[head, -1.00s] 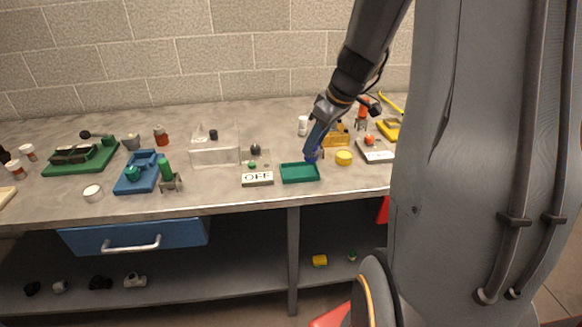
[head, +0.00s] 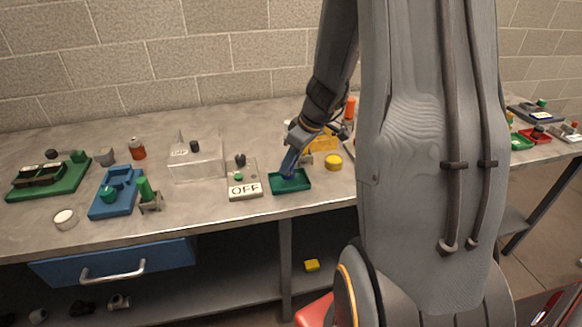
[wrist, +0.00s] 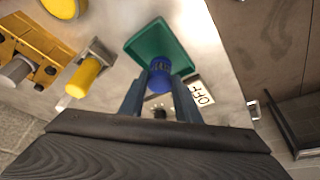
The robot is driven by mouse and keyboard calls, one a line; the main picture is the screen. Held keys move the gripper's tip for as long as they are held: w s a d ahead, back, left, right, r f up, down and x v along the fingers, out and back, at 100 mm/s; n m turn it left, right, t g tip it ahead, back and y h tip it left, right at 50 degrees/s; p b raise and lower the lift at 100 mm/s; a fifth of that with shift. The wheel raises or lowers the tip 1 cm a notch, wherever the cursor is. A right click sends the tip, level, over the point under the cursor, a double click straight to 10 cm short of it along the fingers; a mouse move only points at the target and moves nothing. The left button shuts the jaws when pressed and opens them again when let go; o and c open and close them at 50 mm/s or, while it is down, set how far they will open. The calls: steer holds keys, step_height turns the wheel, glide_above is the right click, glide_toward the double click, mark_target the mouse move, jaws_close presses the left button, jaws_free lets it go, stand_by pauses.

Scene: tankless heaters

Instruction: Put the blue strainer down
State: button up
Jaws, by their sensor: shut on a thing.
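The blue strainer (wrist: 160,76) is a small dark blue cylinder in the wrist view. My gripper (wrist: 160,92) is shut on it, with one finger on each side. It overlaps the green tray (wrist: 152,38) in the wrist view. In the head view my gripper (head: 289,172) points down at the green tray (head: 302,187), near its left part. The strainer is mostly hidden by the fingers there. I cannot tell whether it touches the tray floor.
The OFF sign (head: 245,190) stands just left of the tray. A yellow round piece (head: 333,162) is to the right. A clear box (head: 196,163) and a blue fixture (head: 115,192) stand farther left. The counter's front edge is close below the tray.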

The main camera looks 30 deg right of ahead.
steer(key=shift+f, duration=1.15)
steer(key=shift+f+b, duration=0.2)
steer(key=shift+b, duration=0.1)
steer(key=o, duration=1.1)
steer(key=shift+o, duration=0.2)
steer(key=shift+r, duration=0.15)
steer(key=shift+r+p, duration=0.15)
steer(key=shift+p, duration=0.3)
steer(key=b+v, duration=0.2)
steer(key=v, duration=0.9)
steer(key=s+a+f+m+g+h, duration=0.1)
steer(key=s+a+f+m, duration=0.1)
steer(key=s+a, duration=0.3)
steer(key=s+a+f+m+g+h, duration=0.1)
steer(key=s+a, duration=0.5)
steer(key=a, duration=0.6)
steer(key=f+m, duration=0.1)
steer(key=m, duration=0.1)
steer(key=shift+a+f+m, duration=0.25)
steer(key=shift+f+m, duration=0.15)
